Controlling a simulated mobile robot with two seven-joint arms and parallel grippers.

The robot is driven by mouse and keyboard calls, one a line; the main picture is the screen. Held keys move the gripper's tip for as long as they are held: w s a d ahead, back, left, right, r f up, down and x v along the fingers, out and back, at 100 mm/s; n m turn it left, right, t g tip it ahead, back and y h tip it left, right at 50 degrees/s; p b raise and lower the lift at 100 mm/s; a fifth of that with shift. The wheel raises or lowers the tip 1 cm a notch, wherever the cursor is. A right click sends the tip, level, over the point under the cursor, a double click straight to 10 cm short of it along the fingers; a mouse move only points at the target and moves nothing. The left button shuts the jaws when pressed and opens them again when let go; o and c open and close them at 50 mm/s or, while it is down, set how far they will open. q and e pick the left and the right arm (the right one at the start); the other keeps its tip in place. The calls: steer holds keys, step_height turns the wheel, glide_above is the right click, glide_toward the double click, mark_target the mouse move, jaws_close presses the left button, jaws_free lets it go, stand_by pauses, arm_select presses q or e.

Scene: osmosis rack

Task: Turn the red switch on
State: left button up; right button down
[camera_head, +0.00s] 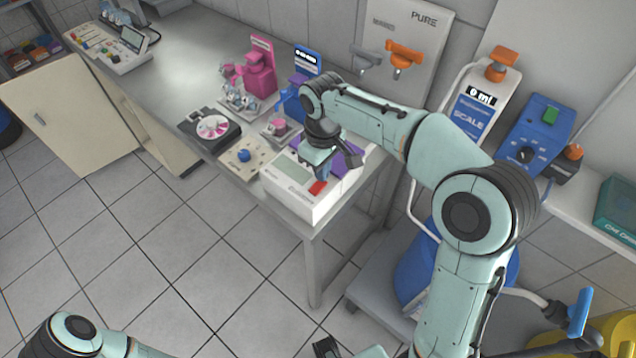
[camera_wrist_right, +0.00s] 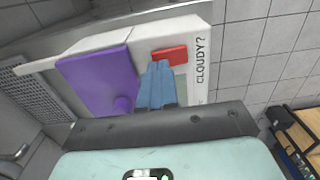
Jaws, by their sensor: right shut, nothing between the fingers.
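The red switch (camera_head: 317,187) is a small rectangular rocker on top of a white box-shaped device (camera_head: 290,198) at the table's near end. In the right wrist view the red switch (camera_wrist_right: 169,54) lies just beyond my fingertips, beside a purple cover (camera_wrist_right: 97,82) with a round knob. My right gripper (camera_head: 322,173) points down over the device. Its blue fingers (camera_wrist_right: 159,68) are shut together with nothing between them. The tips overlap the switch's near edge in the wrist view; I cannot tell whether they touch it.
A yellowish board with a blue knob (camera_head: 244,155), a disc device (camera_head: 212,127) and pink equipment (camera_head: 260,75) stand farther along the grey table. A scale panel (camera_head: 470,115) and a blue dial box (camera_head: 537,135) stand at right.

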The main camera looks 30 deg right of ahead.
arm_select(q)
steer(key=shift+s+f+b, duration=0.25)
steer(key=shift+f+b, duration=0.25)
steer(key=shift+f, duration=0.1)
arm_select(e)
steer(key=shift+f, duration=0.95)
arm_select(q)
steer(key=shift+r, duration=0.1)
arm_select(e)
steer(key=shift+r, duration=0.1)
step_height(320, 180, up, 3)
steer(key=shift+f+p, duration=0.15)
steer(key=shift+p, duration=0.95)
steer(key=shift+r+p, duration=1.4)
steer(key=shift+r, duration=0.75)
arm_select(q)
steer(key=w+r, duration=0.3)
steer(key=r, duration=0.2)
steer(key=shift+w+r, duration=0.25)
steer(key=shift+r, duration=0.1)
arm_select(e)
steer(key=shift+f, duration=0.1)
arm_select(q)
steer(key=shift+s, duration=0.1)
